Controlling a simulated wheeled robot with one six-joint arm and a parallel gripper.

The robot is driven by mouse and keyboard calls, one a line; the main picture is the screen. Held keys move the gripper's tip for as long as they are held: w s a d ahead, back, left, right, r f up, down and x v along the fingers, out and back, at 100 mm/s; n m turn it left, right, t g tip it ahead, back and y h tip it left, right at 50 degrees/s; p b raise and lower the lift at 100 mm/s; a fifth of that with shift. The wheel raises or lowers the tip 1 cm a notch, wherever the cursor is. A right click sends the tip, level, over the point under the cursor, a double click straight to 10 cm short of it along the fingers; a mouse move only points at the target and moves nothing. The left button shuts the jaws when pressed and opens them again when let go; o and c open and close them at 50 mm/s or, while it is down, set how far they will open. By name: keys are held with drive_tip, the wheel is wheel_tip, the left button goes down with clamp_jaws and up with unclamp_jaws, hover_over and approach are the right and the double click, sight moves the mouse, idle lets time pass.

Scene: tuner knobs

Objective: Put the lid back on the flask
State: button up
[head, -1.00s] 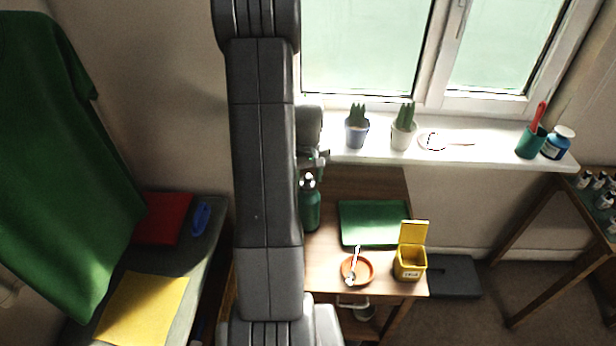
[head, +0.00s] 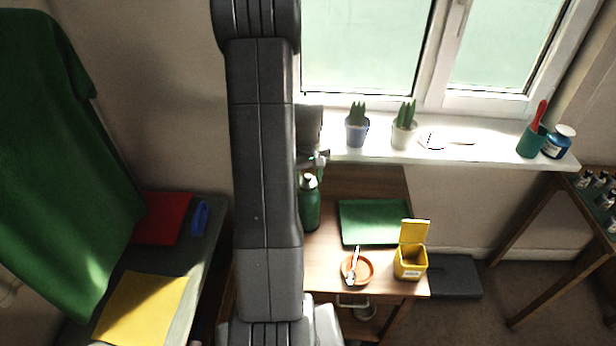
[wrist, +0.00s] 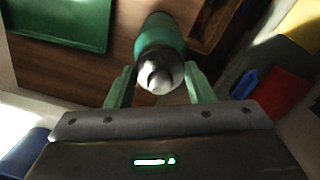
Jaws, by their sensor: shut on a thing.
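The green flask (head: 309,208) stands upright on the wooden table, just right of my arm in the head view. It also shows in the wrist view (wrist: 160,32), beyond my fingers. My gripper (wrist: 159,78) is shut on the silver-grey lid (wrist: 158,76), with one green finger on each side of it. The lid is in line with the flask's top. I cannot tell whether it sits on the flask or is a little above it. In the head view my gripper (head: 316,160) is close above the flask, partly hidden by my arm.
A green tray (head: 374,222), an orange dish (head: 368,272) with a slim item in it, and an open yellow box (head: 410,262) are on the table right of the flask. Potted plants stand on the windowsill (head: 480,158) behind. A bench (head: 207,235) is at left.

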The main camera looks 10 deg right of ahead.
drive_tip(key=o, duration=1.5)
drive_tip(key=shift+r, duration=0.15)
drive_tip(key=shift+r+p, duration=2.3)
drive_tip(key=shift+r, duration=1.1)
drive_tip(key=shift+c, duration=0.3)
clamp_jaws()
